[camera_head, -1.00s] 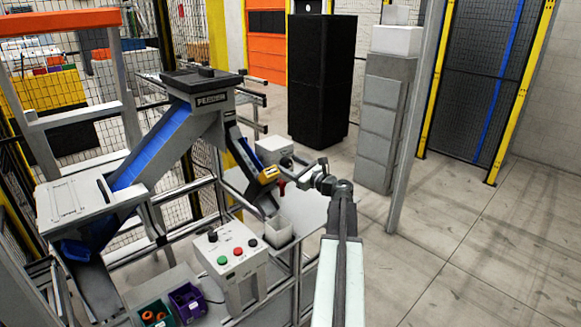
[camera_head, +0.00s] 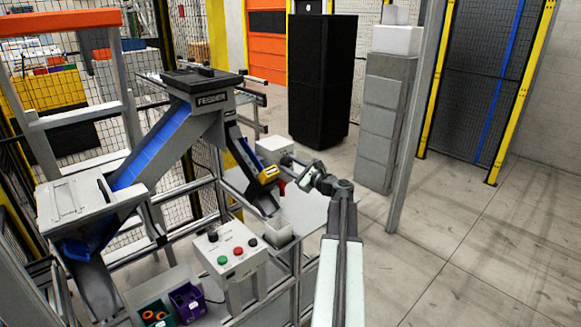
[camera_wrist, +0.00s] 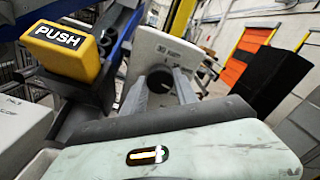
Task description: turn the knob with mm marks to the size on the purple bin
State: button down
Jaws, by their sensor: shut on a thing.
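The knob (camera_wrist: 160,82) is dark and round, on the face of a pale box with printed marks; only the "30" can be made out. The same white box (camera_head: 274,150) stands behind the chute in the head view, where the knob itself is hidden. My gripper (camera_wrist: 163,78) has its two grey fingers on either side of the knob and is shut on it. In the head view my gripper (camera_head: 287,159) reaches the box's right side. The purple bin (camera_head: 178,302) sits at the lower left; its size label is too small to read.
A yellow PUSH block (camera_wrist: 65,45) is close on the left in the wrist view. A button panel (camera_head: 231,247) and a teal bin (camera_head: 148,318) are nearer. Open floor lies to the right.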

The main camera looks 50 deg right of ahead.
jog(key=n, duration=0.4)
jog(key=shift+n, duration=0.3)
jog(key=n, duration=1)
jog(key=shift+n, duration=0.4)
jog(key=n, duration=0.4)
jog(key=shift+n, duration=0.4)
jog(key=c, duration=0.9)
grip_release()
jog(key=shift+w, duration=0.1)
jog(key=shift+c, duration=0.2)
jog(key=shift+f, duration=0.1)
